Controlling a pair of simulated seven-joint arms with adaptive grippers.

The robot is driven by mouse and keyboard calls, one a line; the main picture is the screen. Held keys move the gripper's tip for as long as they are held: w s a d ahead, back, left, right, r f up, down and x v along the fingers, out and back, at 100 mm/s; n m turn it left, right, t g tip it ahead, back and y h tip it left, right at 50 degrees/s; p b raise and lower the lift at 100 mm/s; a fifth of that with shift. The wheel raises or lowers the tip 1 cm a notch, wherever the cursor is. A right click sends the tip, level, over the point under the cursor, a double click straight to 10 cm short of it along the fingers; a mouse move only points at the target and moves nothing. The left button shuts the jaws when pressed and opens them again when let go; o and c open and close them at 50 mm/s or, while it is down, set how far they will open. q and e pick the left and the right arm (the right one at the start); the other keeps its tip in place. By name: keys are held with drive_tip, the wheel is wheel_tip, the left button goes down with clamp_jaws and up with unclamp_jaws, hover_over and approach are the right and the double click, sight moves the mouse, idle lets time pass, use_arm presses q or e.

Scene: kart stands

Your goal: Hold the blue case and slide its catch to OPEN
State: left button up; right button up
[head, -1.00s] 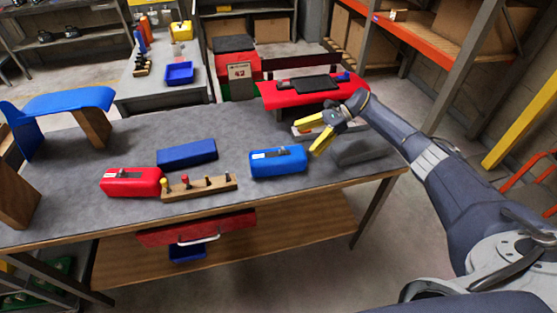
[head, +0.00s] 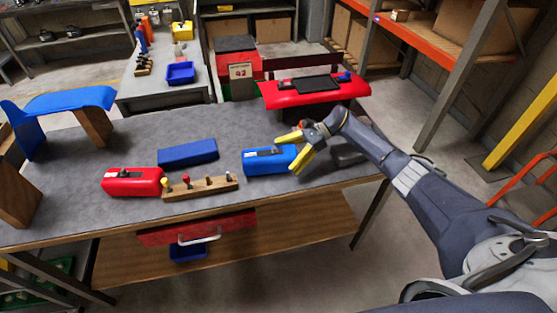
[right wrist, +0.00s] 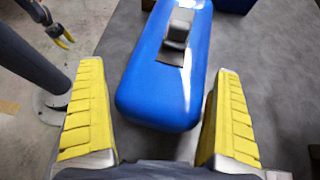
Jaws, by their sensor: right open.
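The blue case (head: 262,166) lies on the grey workbench (head: 110,230), right of centre. Its top carries a pale label plate with a small dark catch, which also shows in the right wrist view (right wrist: 178,32). My right gripper (head: 298,153) is open at the case's right end. In the right wrist view the near end of the blue case (right wrist: 160,100) lies between the two spread yellow fingers, with a gap on each side. My left gripper (right wrist: 65,40) shows small at the upper left of that view, away from the case; its opening is too small to judge.
A red case (head: 132,182), a wooden rack with several pegs (head: 205,188) and a dark blue block (head: 188,152) stand left of the blue case. A red stand (head: 315,93) is behind the gripper. A blue-topped stand (head: 60,100) fills the bench's far left.

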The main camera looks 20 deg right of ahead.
drive_tip(key=shift+x, duration=1)
drive_tip(key=shift+f, duration=0.1)
drive_tip(key=shift+s+a, duration=0.1)
drive_tip(key=c, duration=0.6)
use_arm(q)
drive_tip(key=shift+a, duration=0.1)
use_arm(e)
drive_tip(key=shift+c, duration=0.2)
